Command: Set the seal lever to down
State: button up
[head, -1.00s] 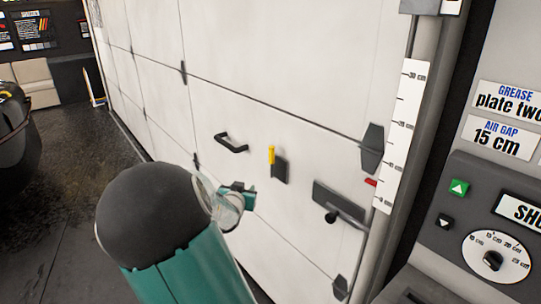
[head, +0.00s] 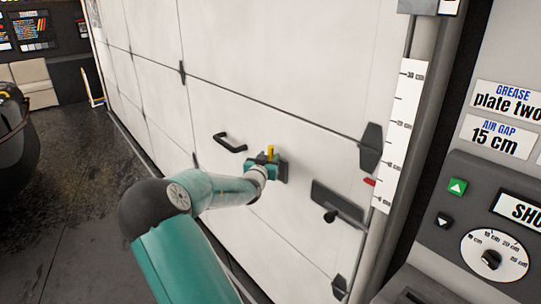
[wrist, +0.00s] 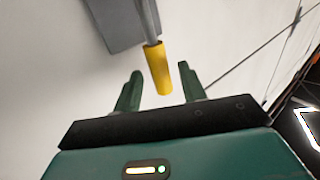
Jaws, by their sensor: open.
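A lever with a yellow grip (head: 270,151) is mounted on a dark plate (head: 283,172) on the white garage door; its grip points up. No label on it is readable. In the wrist view the yellow grip (wrist: 158,70) hangs from a grey rod and reaches between my two green fingers. My gripper (head: 264,161) is at the lever, and it also shows in the wrist view (wrist: 157,78). It is open, with a gap on each side of the grip. In the head view my gripper hides the lower part of the lever.
A black pull handle (head: 230,143) is to the left on the door. A control panel (head: 480,220) with buttons and a dial stands at the far right.

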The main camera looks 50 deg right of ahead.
jog(key=shift+x, duration=1.35)
grip_shut()
